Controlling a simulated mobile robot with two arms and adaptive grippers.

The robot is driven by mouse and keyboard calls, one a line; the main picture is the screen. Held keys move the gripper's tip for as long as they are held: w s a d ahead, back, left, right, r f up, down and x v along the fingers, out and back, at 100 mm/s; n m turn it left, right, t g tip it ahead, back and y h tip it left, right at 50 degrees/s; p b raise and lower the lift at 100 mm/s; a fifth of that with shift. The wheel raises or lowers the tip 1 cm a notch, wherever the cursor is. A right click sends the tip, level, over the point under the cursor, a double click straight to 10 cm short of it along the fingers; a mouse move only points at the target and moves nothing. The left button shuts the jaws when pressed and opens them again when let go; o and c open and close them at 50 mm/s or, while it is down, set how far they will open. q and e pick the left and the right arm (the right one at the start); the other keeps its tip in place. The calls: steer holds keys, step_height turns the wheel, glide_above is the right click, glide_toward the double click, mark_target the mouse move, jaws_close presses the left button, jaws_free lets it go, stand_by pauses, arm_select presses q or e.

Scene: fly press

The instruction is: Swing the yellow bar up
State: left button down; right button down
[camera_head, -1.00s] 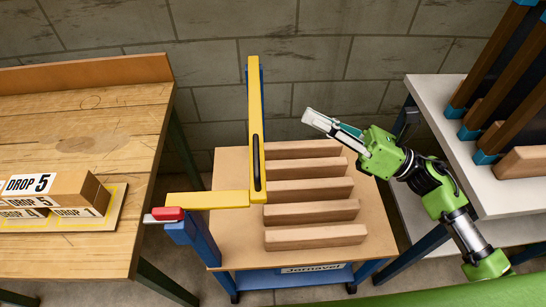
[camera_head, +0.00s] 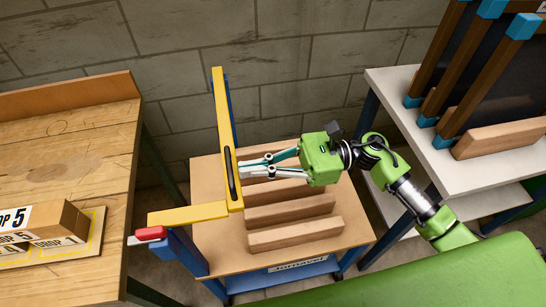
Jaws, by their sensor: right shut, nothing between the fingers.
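The yellow bar (camera_head: 222,115) runs upward in the picture along the left side of a small bench, with a black handle (camera_head: 231,172) on its lower part. A yellow crosspiece (camera_head: 188,214) meets its lower end and reaches left to a red-tipped end (camera_head: 151,233). My right gripper (camera_head: 243,168) comes in from the right over the wooden slats. It is shut and empty, its fingertips close beside the black handle. I cannot tell whether they touch the bar. My left gripper is not in view.
Several wooden slats (camera_head: 295,234) lie on the small bench under my right gripper. A wooden table (camera_head: 75,140) with DROP-labelled blocks (camera_head: 45,220) stands left. A white table (camera_head: 400,100) with dark framed panels stands right. A grey block wall closes the back.

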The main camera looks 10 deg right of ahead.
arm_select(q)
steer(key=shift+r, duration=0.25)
arm_select(e)
steer(key=shift+a, duration=0.65)
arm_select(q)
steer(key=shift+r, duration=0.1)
arm_select(e)
steer(key=shift+r, duration=0.15)
